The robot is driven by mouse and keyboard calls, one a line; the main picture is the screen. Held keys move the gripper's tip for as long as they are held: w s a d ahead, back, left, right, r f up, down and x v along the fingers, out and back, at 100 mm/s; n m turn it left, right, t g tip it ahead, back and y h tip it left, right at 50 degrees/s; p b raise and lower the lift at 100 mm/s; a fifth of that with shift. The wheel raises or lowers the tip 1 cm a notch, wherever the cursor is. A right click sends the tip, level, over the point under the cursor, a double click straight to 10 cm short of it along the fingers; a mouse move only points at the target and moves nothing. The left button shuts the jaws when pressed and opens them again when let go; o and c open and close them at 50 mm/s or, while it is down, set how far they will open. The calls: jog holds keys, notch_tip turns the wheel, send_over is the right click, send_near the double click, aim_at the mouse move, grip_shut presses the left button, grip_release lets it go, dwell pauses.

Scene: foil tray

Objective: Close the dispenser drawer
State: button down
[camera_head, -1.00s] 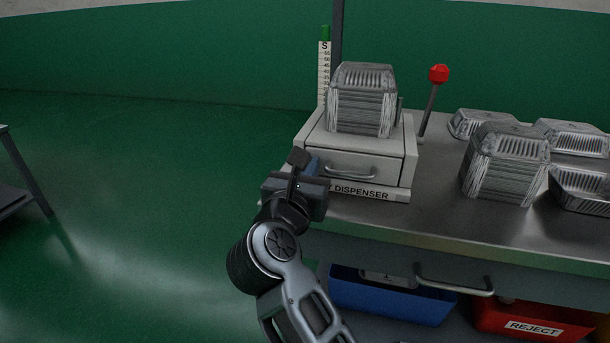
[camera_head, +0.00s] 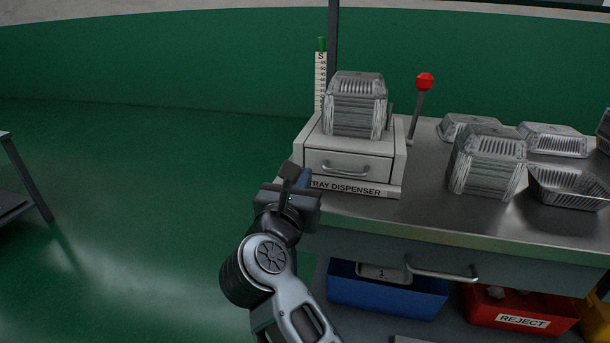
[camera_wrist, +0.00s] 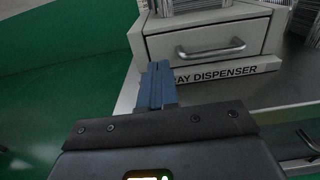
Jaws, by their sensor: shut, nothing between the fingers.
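The tray dispenser (camera_head: 399,165) is a pale grey box at the left end of the steel bench, with a stack of foil trays on top. Its drawer front (camera_head: 325,164) has a metal bar handle (camera_head: 346,171). The drawer front looks flush or nearly flush with the box; a small gap cannot be ruled out. The drawer also shows in the wrist view (camera_wrist: 165,45). My gripper (camera_head: 300,176) is shut and empty, in front of the dispenser's lower left corner. In the wrist view its blue fingers (camera_wrist: 156,85) point toward the drawer's left side, below the handle; contact cannot be told.
A red-knobbed lever (camera_head: 420,100) stands right of the dispenser, and a scale post (camera_head: 320,85) behind it. Foil trays (camera_head: 487,165) cover the bench's right part. A blue bin (camera_head: 385,293) and red reject bin (camera_head: 520,310) sit below. Floor at left is open.

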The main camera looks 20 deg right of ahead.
jog(key=shift+s+a+f, duration=0.2)
jog(key=shift+s+a, duration=0.1)
jog(key=shift+s, duration=0.05)
jog(key=v, duration=0.8)
jog(key=s+d+f+n+t+y, duration=0.1)
jog(key=s+d+n+t, duration=0.3)
jog(key=s+n, duration=0.5)
jog(key=s+d+f+n+t, duration=0.1)
jog(key=s+d+n+t, duration=0.2)
jog(key=s+d+n, duration=0.45)
jog(key=s+a+f+n+g+y, duration=0.1)
jog(key=s+f+n+g+y, duration=0.15)
jog(key=s+n, duration=0.6)
jog(key=s+a+f+n+g+y, duration=0.15)
jog(key=s+n+y, duration=0.25)
jog(key=s+n, duration=0.4)
jog(key=s+f+n+g+y, duration=0.2)
jog(key=s+f+n+y, duration=0.1)
jog(key=s+n, duration=0.55)
notch_tip(320, 180, up, 12)
jog(key=w+n+p, duration=0.1)
jog(key=p, duration=1.2)
jog(key=shift+n+g, duration=0.35)
jog(key=shift+g, duration=0.05)
